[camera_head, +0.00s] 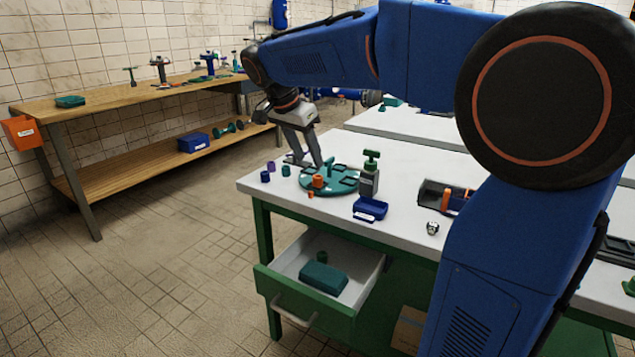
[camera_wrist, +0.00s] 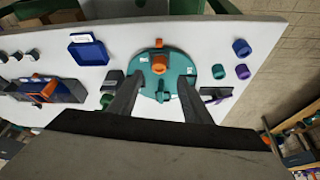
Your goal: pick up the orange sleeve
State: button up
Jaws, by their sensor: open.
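The orange sleeve (camera_head: 318,182) is a short cylinder on the round teal plate (camera_head: 340,187) on the white table. In the wrist view the orange sleeve (camera_wrist: 159,64) sits near the middle of the teal plate (camera_wrist: 178,58). A smaller orange piece (camera_wrist: 158,43) lies by the plate's edge. My gripper (camera_head: 304,160) is open and empty, pointing down over the back left of the plate. In the wrist view its two fingers (camera_wrist: 160,85) straddle the plate's near part, with the sleeve beyond the tips and apart from them.
Blue (camera_head: 265,177), purple (camera_head: 271,166) and teal (camera_head: 286,171) sleeves stand left of the plate. A grey block with a green-handled valve (camera_head: 370,178) and a blue bin (camera_head: 370,209) stand to its right. An open green drawer (camera_head: 300,318) juts out below the table.

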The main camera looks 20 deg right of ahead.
aim_at(317, 176)
jog(key=shift+x, duration=3.55)
jog(key=shift+d+r, duration=0.1)
grip_shut()
